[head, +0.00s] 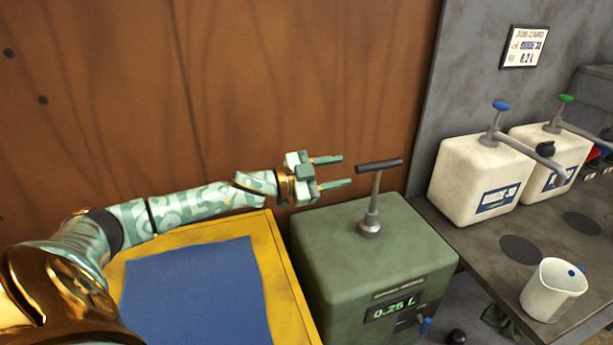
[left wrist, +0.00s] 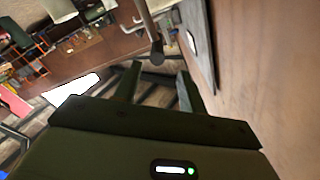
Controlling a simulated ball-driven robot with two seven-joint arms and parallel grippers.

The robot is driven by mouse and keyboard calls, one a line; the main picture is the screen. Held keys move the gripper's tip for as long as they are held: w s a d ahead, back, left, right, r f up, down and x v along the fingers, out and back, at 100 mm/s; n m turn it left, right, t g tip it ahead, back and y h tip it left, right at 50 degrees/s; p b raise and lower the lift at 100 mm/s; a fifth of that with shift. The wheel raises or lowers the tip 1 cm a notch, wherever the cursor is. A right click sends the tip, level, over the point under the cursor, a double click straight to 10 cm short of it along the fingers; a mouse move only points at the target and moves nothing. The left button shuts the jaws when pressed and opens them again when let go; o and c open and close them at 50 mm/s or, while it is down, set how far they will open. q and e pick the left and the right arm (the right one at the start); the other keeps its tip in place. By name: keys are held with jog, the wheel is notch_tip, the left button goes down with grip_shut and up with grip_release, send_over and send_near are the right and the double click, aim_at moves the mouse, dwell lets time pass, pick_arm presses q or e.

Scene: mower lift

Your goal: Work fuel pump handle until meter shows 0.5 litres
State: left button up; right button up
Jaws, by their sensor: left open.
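The green fuel pump box (head: 370,255) stands in the middle of the head view. Its T-shaped handle (head: 379,165) stands raised on a grey rod above the top. The meter (head: 393,308) on its front reads 0.25 L. My left gripper (head: 341,171) is open and empty, just left of the handle's crossbar and about level with it, with a gap between them. In the left wrist view a dark-ended grey bar (left wrist: 155,45), probably the handle, shows beyond the open fingers. My right gripper is not in view.
A yellow-edged platform with a blue mat (head: 200,295) lies left of the pump. A brown wall (head: 300,80) rises close behind. On the right, a dark bench holds two white pump containers (head: 478,178) and a white jug (head: 552,290). A job card (head: 524,47) hangs above.

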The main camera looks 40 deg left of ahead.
pick_arm(q)
jog(key=v, duration=0.7)
jog(key=shift+s+a+p, duration=0.15)
jog(key=shift+a+p, duration=0.05)
jog(key=shift+p, duration=0.25)
